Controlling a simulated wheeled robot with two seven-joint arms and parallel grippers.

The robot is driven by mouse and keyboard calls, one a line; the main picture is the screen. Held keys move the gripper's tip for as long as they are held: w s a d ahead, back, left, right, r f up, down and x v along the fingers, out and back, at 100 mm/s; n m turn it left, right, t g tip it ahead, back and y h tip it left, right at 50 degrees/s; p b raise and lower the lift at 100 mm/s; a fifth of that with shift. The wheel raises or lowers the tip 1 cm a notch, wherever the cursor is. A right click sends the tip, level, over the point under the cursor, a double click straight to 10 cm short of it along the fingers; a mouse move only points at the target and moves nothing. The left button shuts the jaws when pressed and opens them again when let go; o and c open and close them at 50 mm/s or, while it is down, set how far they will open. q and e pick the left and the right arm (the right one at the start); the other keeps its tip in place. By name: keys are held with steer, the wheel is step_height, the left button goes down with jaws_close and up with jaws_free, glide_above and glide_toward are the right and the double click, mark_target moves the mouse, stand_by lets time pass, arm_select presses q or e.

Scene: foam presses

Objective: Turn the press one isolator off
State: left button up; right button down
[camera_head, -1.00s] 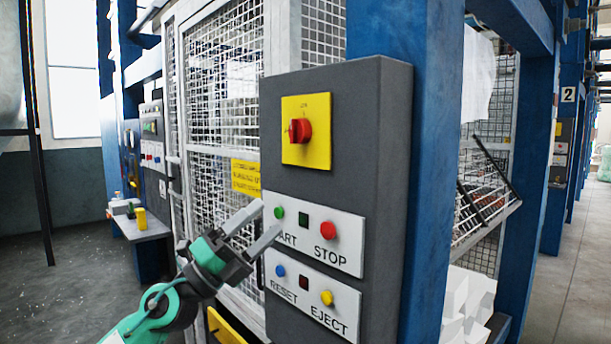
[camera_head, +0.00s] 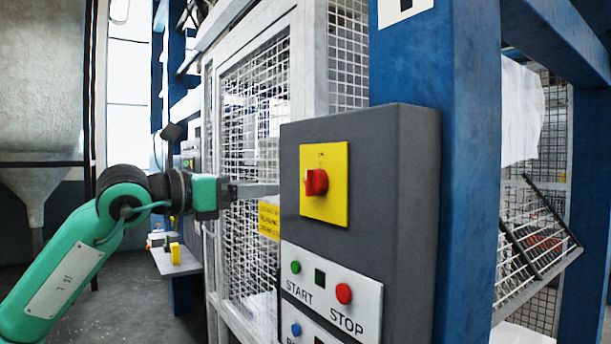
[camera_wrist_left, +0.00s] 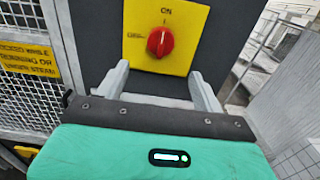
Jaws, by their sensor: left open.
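The press isolator is a red rotary knob (camera_head: 316,182) on a yellow plate (camera_head: 335,205), high on a dark grey control box (camera_head: 385,170). In the left wrist view the red knob (camera_wrist_left: 160,42) sits in the upper middle, with ON above it and a mark, partly legible, to its left. Which mark it points at is hard to tell. My left gripper (camera_head: 262,188) is left of the plate in the head view. In the wrist view its two fingers (camera_wrist_left: 158,76) are spread below the knob, empty and apart from it. My right gripper is not in view.
A white panel (camera_head: 362,318) with START and STOP buttons is below the isolator. A mesh guard door (camera_head: 250,110) with a yellow sign (camera_head: 268,220) stands left of the box. A blue post (camera_head: 470,150) rises to its right. Grey floor (camera_head: 120,270) lies open at left.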

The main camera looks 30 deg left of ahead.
mark_target(306, 184)
arm_select(q)
steer(key=p+x, duration=0.5)
steer(key=x, duration=0.5)
steer(key=shift+s+r, duration=0.1)
steer(key=shift+r, duration=0.1)
steer(key=shift+w+d+f+p, duration=0.1)
steer(key=shift+w+d+p, duration=0.15)
steer(key=shift+w, duration=0.2)
steer(key=c, duration=1)
